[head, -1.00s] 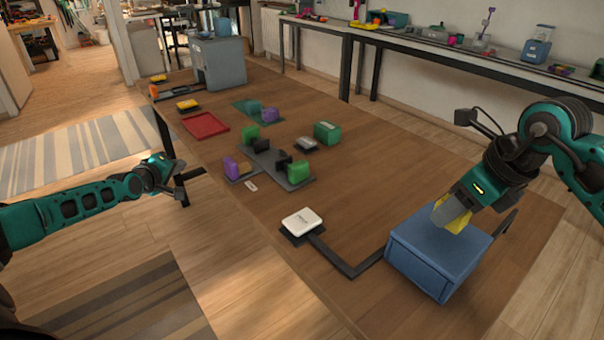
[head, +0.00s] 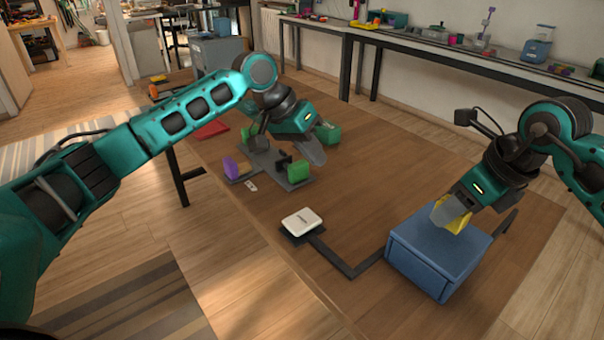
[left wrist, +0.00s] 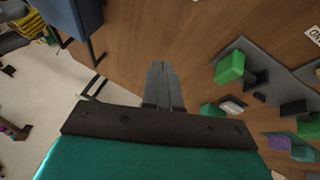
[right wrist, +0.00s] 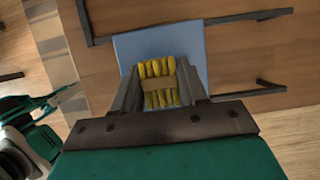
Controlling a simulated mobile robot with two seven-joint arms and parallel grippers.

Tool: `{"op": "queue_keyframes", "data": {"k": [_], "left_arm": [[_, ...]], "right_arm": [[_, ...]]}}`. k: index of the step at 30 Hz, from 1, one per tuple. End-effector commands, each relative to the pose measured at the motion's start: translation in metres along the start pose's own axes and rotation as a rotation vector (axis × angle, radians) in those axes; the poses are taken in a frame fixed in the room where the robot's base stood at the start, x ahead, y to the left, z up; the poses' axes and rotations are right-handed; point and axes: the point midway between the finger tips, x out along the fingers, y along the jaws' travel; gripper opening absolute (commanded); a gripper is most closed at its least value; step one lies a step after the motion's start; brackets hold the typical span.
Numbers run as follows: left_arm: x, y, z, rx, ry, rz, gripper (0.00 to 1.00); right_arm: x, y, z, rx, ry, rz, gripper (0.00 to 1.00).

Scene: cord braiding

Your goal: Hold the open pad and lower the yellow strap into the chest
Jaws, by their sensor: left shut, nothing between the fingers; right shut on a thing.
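The blue chest (head: 432,262) stands at the near right of the table. My right gripper (head: 440,220) is just above its top and shut on the yellow strap (head: 457,222). In the right wrist view the strap (right wrist: 158,70) is a yellow bundle with a tan band, between the fingers over the blue chest (right wrist: 125,47). I cannot tell whether the strap touches the chest. The white pad (head: 302,221) sits on a dark base left of the chest, with a dark strip running to the chest. My left gripper (head: 318,158) is shut and empty, above the table beyond the pad.
A grey rack (head: 298,184) with purple, green and black blocks stands near my left gripper. A green box (head: 327,132) is behind it. A red tray (head: 212,129) lies farther back, partly hidden by my left arm. The table between pad and rack is clear.

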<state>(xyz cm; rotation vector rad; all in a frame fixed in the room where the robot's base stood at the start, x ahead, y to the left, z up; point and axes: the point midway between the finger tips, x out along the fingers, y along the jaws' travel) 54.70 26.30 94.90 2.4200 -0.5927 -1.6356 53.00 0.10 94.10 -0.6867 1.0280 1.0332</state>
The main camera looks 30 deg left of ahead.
Motion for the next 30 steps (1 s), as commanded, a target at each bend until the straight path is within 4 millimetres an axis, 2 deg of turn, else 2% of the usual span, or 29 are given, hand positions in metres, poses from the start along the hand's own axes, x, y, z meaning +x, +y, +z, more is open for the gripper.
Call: {"op": "queue_keyframes", "data": {"k": [1,3,7,12,20,30], "left_arm": [[0.001,0.010,0.007,0.043,-0.066,-0.036,0.00],[0.002,0.018,0.020,0.090,-0.158,-0.090,0.00],[-0.001,0.023,0.040,0.156,-0.300,-0.192,0.00],[-0.007,0.023,0.056,0.203,-0.411,-0.287,0.00],[-0.003,0.019,0.065,0.215,-0.452,-0.322,0.00],[0.030,0.005,0.080,0.212,-0.451,-0.320,0.00]], "right_arm": [[0.000,0.000,0.000,0.000,0.000,0.000,0.07],[0.000,0.000,0.000,0.000,0.000,0.000,0.07],[0.000,0.000,0.000,0.000,-0.001,0.000,0.07],[0.000,0.000,0.000,0.000,-0.001,0.000,0.07],[0.000,0.000,0.000,0.000,0.000,0.000,0.07],[0.000,0.000,0.000,0.000,0.000,0.000,0.07]]}}
